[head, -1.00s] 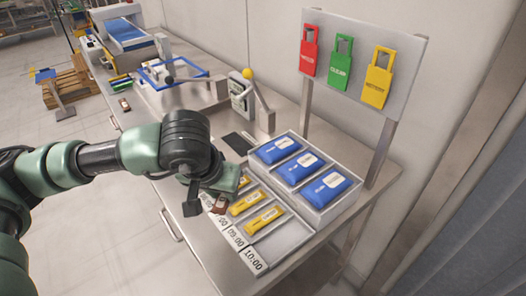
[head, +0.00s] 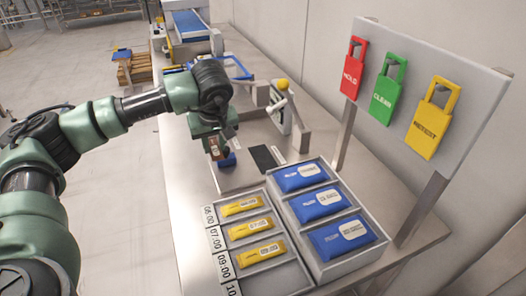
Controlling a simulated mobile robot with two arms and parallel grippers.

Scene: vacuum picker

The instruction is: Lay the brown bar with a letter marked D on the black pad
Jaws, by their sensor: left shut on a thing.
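My left gripper (head: 222,150) is shut on a brown bar (head: 214,149), a small part of which shows between the fingers. The gripper is above the steel table, left of the black pad (head: 262,158). The black pad lies flat and bare on the table, behind the trays. The letter on the bar cannot be read here, and most of the bar is hidden by the gripper. My right gripper is not in view.
A tray of yellow packs (head: 247,230) with time labels stands in front, beside a grey tray of blue packs (head: 322,201). A device with a yellow knob (head: 282,85) stands behind the pad. A small blue patch (head: 228,160) shows by the gripper. A tag board (head: 480,80) rises at right.

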